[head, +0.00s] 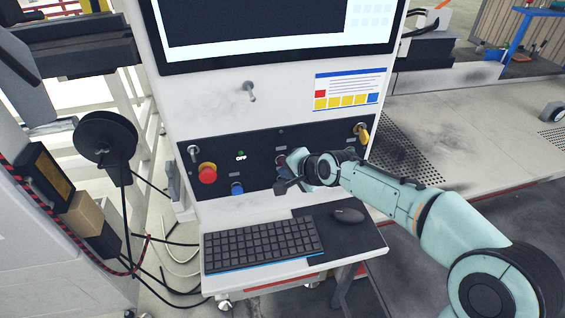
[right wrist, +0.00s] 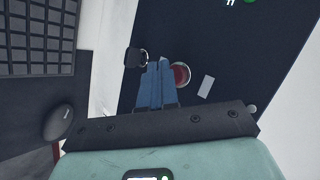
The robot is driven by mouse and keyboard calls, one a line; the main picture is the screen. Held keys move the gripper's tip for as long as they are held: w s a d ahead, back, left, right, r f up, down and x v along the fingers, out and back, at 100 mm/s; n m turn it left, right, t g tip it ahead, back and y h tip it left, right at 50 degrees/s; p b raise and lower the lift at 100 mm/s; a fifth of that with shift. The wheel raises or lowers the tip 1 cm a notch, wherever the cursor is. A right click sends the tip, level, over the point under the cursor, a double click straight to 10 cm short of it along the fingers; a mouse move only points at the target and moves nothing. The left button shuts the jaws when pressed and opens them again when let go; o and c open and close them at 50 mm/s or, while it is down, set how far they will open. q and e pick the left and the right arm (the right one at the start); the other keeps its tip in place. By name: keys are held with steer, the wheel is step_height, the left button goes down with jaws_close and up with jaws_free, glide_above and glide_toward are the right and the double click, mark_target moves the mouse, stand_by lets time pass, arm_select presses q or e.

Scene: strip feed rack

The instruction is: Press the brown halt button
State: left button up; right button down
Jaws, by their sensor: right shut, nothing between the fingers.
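A round brownish-red button with a pale rim (right wrist: 181,74) sits on the dark panel in the right wrist view. I take it for the brown halt button; in the head view I cannot make it out clearly near my gripper. My right gripper (head: 287,167) is at the panel, shut and empty. Its blue fingers (right wrist: 157,80) show beside the button in the wrist view, partly overlapping its edge. I cannot tell whether they touch it. My left gripper is not in view.
The dark control panel (head: 262,171) also carries a red mushroom button (head: 207,173), a blue button (head: 237,188), a green light (head: 241,154) and a yellow switch (head: 362,132). Below are a keyboard (head: 262,242) and a mouse (head: 348,215). A metal peg (head: 249,91) sticks out above the panel.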

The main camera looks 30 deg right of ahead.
steer(key=shift+s, duration=0.25)
steer(key=s, duration=0.2)
steer(key=s+a, duration=0.1)
steer(key=s, duration=0.1)
steer(key=shift+s+a, duration=0.15)
steer(key=shift+s, duration=0.2)
stand_by(0.8)
